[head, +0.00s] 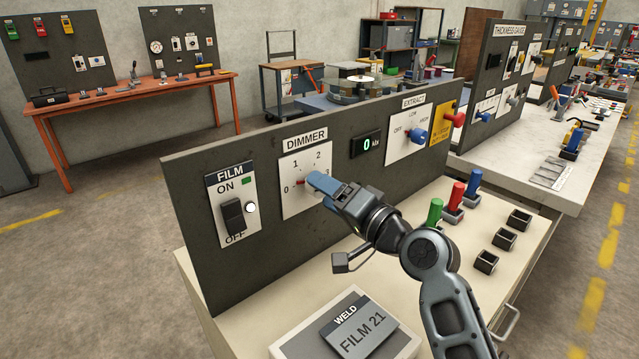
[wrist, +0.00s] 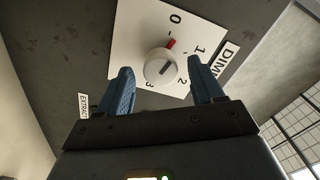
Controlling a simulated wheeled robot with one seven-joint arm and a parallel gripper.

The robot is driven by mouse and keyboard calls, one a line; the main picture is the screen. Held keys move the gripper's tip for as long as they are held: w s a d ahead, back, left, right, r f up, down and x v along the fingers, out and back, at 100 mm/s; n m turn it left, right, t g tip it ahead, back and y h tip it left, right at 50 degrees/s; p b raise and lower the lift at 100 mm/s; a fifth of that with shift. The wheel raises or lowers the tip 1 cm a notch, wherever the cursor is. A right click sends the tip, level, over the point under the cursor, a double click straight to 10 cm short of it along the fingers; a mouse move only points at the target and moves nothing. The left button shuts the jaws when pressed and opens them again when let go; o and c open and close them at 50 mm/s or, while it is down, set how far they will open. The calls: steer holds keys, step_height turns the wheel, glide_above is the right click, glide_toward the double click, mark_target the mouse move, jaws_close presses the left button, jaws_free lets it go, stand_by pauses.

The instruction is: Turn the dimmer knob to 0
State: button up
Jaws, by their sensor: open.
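The dimmer knob (wrist: 160,69) is white and round with a red pointer, on a white dial plate (wrist: 128,45) marked 0 to 3. In the wrist view the red pointer faces the 0, at or very near its mark. In the head view the plate (head: 317,161) is on the dark upright panel, and my gripper hides most of the knob. My gripper (head: 313,182) is open, its blue fingers pointing at the dial. In the wrist view the fingers (wrist: 160,66) show on either side of the knob, with gaps; I cannot tell how far they reach along it.
Left of the dial is the FILM rocker switch (head: 233,216); right are a display (head: 367,144) reading 0 and the EXTRACT blue knob (head: 418,135). Red, green and blue pegs and small black cups stand on the bench below. A FILM 21 block (head: 361,331) lies in front.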

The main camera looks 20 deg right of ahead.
steer(key=shift+x, duration=1.35)
steer(key=shift+c, duration=0.4)
steer(key=c, duration=1)
steer(key=shift+f+n+b, duration=0.2)
steer(key=shift+n+b, duration=0.6)
steer(key=shift+b, duration=0.2)
steer(key=shift+r+n+b, duration=0.2)
steer(key=shift+n+b, duration=0.4)
steer(key=shift+n, duration=0.2)
steer(key=o, duration=1.1)
steer(key=shift+s, duration=0.1)
